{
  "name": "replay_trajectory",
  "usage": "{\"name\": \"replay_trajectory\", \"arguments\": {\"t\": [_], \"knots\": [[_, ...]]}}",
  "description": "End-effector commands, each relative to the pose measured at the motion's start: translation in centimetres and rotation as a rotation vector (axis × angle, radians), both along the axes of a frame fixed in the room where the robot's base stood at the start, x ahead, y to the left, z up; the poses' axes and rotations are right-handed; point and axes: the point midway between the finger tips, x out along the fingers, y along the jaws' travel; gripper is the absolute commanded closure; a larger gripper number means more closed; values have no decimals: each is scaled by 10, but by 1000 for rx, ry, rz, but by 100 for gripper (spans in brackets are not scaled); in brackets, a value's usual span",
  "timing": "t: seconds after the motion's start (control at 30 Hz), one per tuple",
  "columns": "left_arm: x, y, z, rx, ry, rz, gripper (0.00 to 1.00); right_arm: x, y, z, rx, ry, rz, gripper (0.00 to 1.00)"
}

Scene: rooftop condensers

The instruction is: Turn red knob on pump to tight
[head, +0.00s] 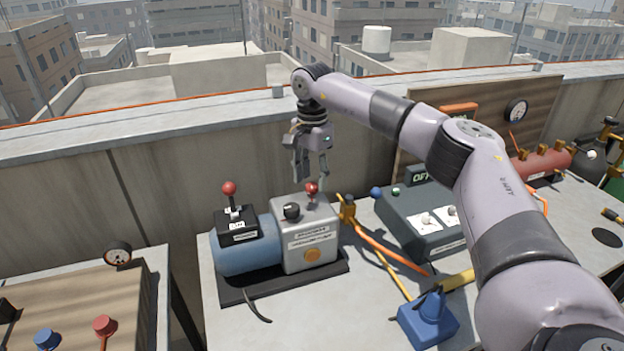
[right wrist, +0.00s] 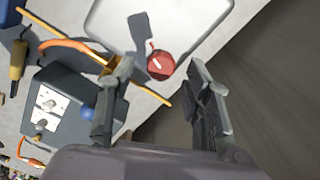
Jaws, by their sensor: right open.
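The pump (head: 249,256) is a blue cylinder joined to a grey box on a black base, standing on the grey table. The red knob (head: 312,187) sits on top of the grey box near its back right corner. My right gripper (head: 311,177) points down just above the red knob, open and empty. In the right wrist view the red knob (right wrist: 160,65), with a white mark on it, shows between the two fingertips, and the fingers look apart from it. My left gripper is out of view.
A black knob (head: 291,211) stands beside the red knob on the box. A red-balled lever (head: 229,188) rises at the pump's left. A brass valve (head: 347,209) with orange hose is close on the right. A switch box (head: 425,218) and blue funnel-shaped item (head: 428,318) lie farther right.

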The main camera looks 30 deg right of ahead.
Motion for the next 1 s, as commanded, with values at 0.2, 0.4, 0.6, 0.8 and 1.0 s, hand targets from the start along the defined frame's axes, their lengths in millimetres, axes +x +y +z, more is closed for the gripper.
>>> {"name": "replay_trajectory", "arguments": {"t": [0.2,0.4,0.6,0.8,1.0], "knots": [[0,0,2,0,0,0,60,0,0,-14,0,-1,0,54],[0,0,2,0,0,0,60,0,0,-16,0,-2,0,54],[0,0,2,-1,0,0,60,0,0,-15,0,-1,0,64],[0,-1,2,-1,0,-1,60,0,0,-15,0,-1,0,77],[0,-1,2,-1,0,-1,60,0,0,-15,0,-1,0,90]]}}
